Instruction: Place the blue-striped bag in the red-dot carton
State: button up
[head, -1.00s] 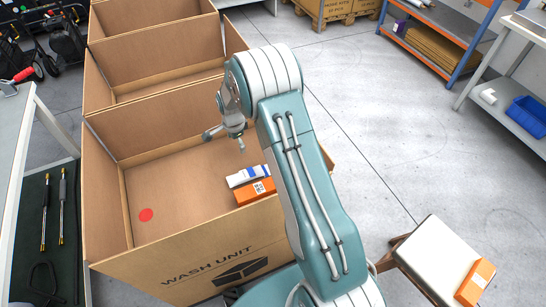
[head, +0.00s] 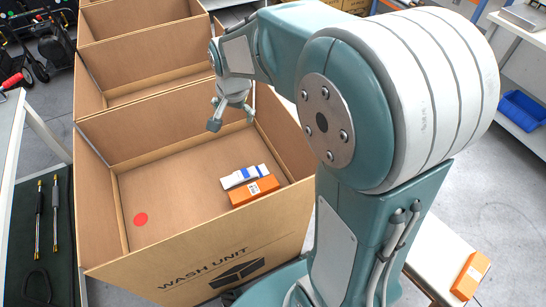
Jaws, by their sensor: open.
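The red-dot carton (head: 170,246) is the nearest of a row of open cartons, with a red dot (head: 141,219) on its floor at the left. The blue-striped bag (head: 240,178), white with blue bands, lies inside it near the right wall. It rests against or partly on an orange box (head: 254,191); I cannot tell which. My gripper (head: 232,122) is open and empty, above the far part of this carton, apart from the bag. My arm covers part of the right side.
More open cartons (head: 135,62) stand behind. A workbench (head: 42,125) with tools below is at the left. A white-topped stool (head: 440,250) with an orange box (head: 470,276) stands at the lower right. A blue bin (head: 522,112) sits on a right-hand shelf.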

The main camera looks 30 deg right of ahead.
jog(key=s+r+n+t, duration=0.1)
jog(key=s+r+n, duration=0.2)
jog(key=s, duration=0.8)
jog(key=s+r+n+t, duration=0.1)
jog(key=s+r+n, duration=0.3)
jog(key=s, duration=0.6)
jog(key=shift+s+r+n+t, duration=0.3)
jog(key=shift+s+n, duration=0.1)
jog(key=shift+n, duration=0.3)
jog(key=shift+a, duration=0.1)
